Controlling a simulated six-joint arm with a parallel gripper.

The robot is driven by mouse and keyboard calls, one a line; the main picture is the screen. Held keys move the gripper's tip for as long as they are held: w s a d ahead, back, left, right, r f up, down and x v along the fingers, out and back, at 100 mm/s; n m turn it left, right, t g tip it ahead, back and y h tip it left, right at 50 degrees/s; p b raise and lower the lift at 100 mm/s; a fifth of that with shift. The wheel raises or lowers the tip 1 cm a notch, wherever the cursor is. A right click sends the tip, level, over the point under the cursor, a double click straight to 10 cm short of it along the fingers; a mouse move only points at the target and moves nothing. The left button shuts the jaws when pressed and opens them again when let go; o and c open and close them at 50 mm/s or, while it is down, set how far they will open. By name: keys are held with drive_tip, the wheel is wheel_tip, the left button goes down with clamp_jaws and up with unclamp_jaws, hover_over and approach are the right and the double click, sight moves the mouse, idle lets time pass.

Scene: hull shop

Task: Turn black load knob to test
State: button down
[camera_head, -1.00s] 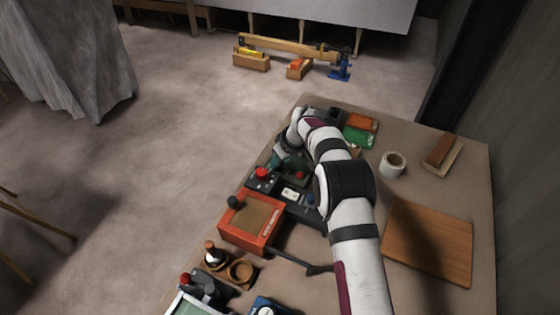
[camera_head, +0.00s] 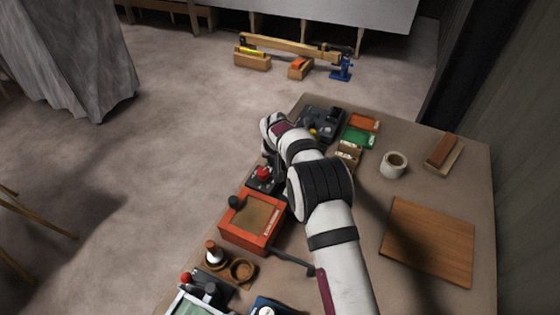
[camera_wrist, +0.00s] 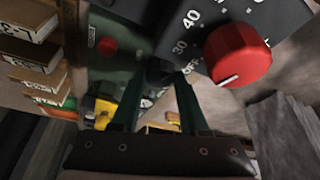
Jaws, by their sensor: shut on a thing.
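My gripper (camera_wrist: 160,82) reaches down in the wrist view. Its two dark green fingers close on a small dark knob (camera_wrist: 160,68), which looks like the black load knob. The fingers cover most of it, so its pointer and setting cannot be read. It sits by the edge of a dark green panel (camera_wrist: 125,62) with a red button (camera_wrist: 107,45). In the head view my arm hides the black knob, and the gripper is mostly hidden behind the wrist.
A large red knob (camera_wrist: 238,54) on a black numbered dial panel is close right of the fingers. Labelled wooden blocks (camera_wrist: 35,52) and a yellow item (camera_wrist: 104,112) lie left. An orange-red box (camera_head: 252,221) stands nearer on the bench. A wooden board (camera_head: 428,240) lies right.

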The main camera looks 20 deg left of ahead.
drive_tip(key=m+h, duration=0.1)
drive_tip(key=m, duration=0.3)
drive_tip(key=shift+a+m+h, duration=0.1)
drive_tip(key=shift+m+h, duration=0.2)
drive_tip(key=shift+h, duration=0.1)
drive_tip(key=shift+a+f+m+h, duration=0.1)
drive_tip(key=shift+m+h, duration=0.6)
drive_tip(key=shift+m, duration=1.1)
drive_tip(key=c, duration=0.7)
unclamp_jaws()
